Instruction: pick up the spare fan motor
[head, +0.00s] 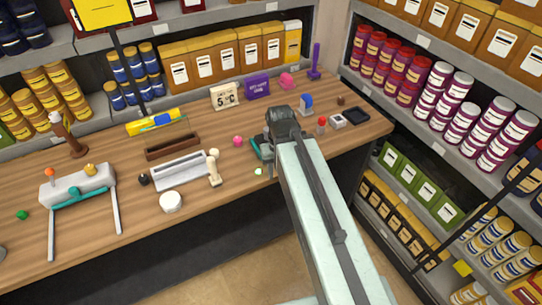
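I cannot tell for sure which thing is the spare fan motor; nothing in view is plainly recognisable as one, and my arm hides part of the bench. My gripper (259,148) is low over the middle of the wooden bench, mostly hidden behind my arm; only a teal and dark part of it shows. I cannot see its fingertips or whether anything is between them. A small pale-green thing (258,171) lies just in front of it. A pink ball (238,141) is just left of it.
A white apparatus with teal piping (80,185) stands at the left. A white tray (181,171), a brown tray (172,147) and a white round lid (171,202) lie left of my gripper. Small items, including a dark tray (356,115), are at right. Stocked shelves enclose the back and right.

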